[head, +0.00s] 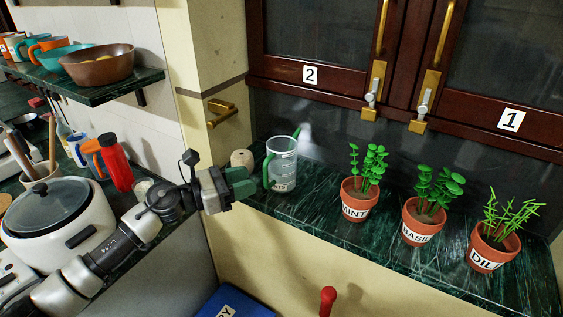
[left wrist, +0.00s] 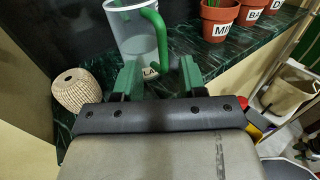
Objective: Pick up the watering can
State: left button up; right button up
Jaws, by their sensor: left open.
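The watering can (head: 284,166) is a clear, marked jug with green parts, upright on the left end of the dark green marble ledge. Its green handle is on the side facing my left gripper (head: 248,183). In the left wrist view the can (left wrist: 132,38) stands just beyond the fingertips, and its curved green handle (left wrist: 158,32) comes down toward the gap between them. My left gripper's green fingers (left wrist: 160,75) are apart, with nothing clearly held. Whether they touch the handle cannot be told. My right gripper is not in view.
Potted mint (head: 358,202), basil (head: 422,225) and dill (head: 492,247) stand along the ledge (head: 320,187) to the right. A beige ribbed object (left wrist: 78,90) sits beside the can. Dark cabinet doors (head: 325,40) are above. A white cooker (head: 60,222) is at left.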

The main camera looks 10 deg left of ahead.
aim_at(266, 186)
pick_arm(q)
jog(key=p+x, duration=0.2)
jog(key=x, duration=0.3)
jog(key=shift+s+d+f, duration=0.1)
jog(key=shift+s+f, duration=0.05)
jog(key=shift+s, duration=0.05)
jog(key=shift+w+d+f, duration=0.15)
jog(key=shift+w+d, duration=0.05)
jog(key=shift+d, duration=0.05)
jog(key=shift+a, duration=0.1)
jog(key=shift+c, duration=0.4)
grip_shut()
